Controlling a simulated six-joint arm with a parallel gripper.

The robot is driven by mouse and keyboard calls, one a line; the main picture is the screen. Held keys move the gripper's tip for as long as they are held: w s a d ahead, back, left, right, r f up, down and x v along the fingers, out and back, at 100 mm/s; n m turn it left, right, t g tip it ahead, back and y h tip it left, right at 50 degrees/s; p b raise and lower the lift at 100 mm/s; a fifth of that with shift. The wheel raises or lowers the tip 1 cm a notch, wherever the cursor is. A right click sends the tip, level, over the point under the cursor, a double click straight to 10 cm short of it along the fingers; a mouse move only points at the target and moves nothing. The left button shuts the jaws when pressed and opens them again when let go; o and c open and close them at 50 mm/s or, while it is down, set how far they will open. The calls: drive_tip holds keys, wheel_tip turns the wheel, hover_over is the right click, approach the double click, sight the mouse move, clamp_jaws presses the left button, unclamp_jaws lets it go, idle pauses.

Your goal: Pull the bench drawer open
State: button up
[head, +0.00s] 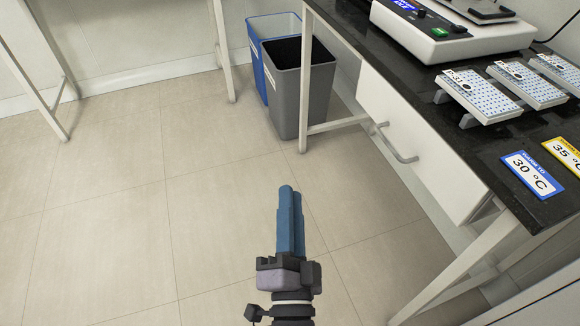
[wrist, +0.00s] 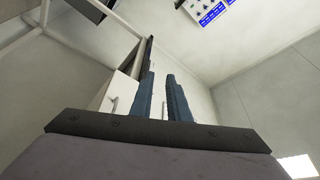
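The bench drawer (head: 428,165) has a white front under the black bench top in the head view, and it looks shut. Its grey bar handle (head: 391,143) stands out from the front. My gripper (head: 291,190) is over the floor, left of and apart from the handle, pointing away from the camera. In the wrist view there is a gap between the two blue fingers (wrist: 160,78), with nothing held. A white front with a handle (wrist: 114,105) shows left of the fingers there; I cannot tell surely whether it is the same drawer.
A grey bin (head: 302,95) and a blue bin (head: 256,60) stand beyond my gripper, by the bench leg. On the black bench top (head: 420,85) are a white device (head: 450,38), several blue-dotted plates (head: 480,95) and temperature labels (head: 532,174). The floor left of the bench is clear.

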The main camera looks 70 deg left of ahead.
idle(0.4)
drive_tip(key=p, duration=0.5)
approach(388, 142)
drive_tip(key=a, duration=0.2)
drive_tip(key=shift+w+b+x, duration=0.15)
drive_tip(key=shift+x, duration=1.85)
drive_tip(key=shift+w+b+x, duration=0.15)
drive_tip(key=shift+x, duration=1.85)
drive_tip(key=shift+f, duration=0.1)
drive_tip(key=shift+c, duration=0.2)
drive_tip(key=shift+d, duration=0.1)
clamp_jaws()
